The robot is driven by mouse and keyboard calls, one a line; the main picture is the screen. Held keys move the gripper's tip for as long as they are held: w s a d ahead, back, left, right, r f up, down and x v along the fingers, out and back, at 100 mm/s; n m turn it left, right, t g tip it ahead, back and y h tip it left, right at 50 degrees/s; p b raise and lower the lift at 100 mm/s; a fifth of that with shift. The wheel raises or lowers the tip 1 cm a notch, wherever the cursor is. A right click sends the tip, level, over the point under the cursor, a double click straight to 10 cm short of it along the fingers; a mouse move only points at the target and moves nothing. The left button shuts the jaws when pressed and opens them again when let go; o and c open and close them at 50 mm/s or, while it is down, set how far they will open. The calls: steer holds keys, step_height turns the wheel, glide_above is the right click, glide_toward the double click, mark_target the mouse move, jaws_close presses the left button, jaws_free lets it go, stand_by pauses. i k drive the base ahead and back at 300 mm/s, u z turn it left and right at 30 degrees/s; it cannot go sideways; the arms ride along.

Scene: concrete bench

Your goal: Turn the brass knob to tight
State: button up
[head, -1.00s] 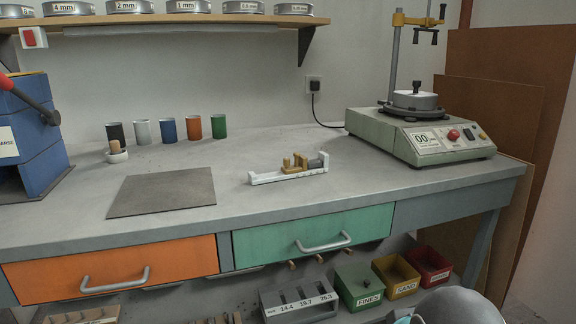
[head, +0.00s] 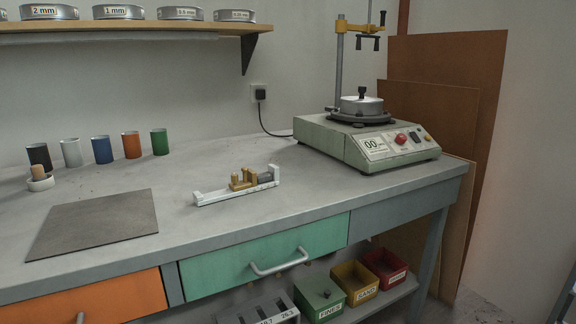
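A small white fixture (head: 208,198) with a flat base and raised ends lies on the concrete bench, right of the grey plate. On it sits a brass-coloured part (head: 237,183) with a small upright piece, which may be the brass knob; it is too small to tell its shape or how tight it is. A grey cylinder (head: 265,177) lies beside the brass part, toward the right end of the fixture. My gripper is not in this view, and nothing touches the fixture.
A grey plate (head: 95,222) lies to the left, with several coloured cups (head: 102,150) behind it. A sieve shaker (head: 365,140) stands at the back right. The bench (head: 300,200) around the fixture is clear. Open bins (head: 355,282) stand below.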

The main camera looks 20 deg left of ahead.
mark_target(234, 178)
steer(key=z, duration=0.05)
steer(key=i, duration=1)
steer(key=u, duration=1.55)
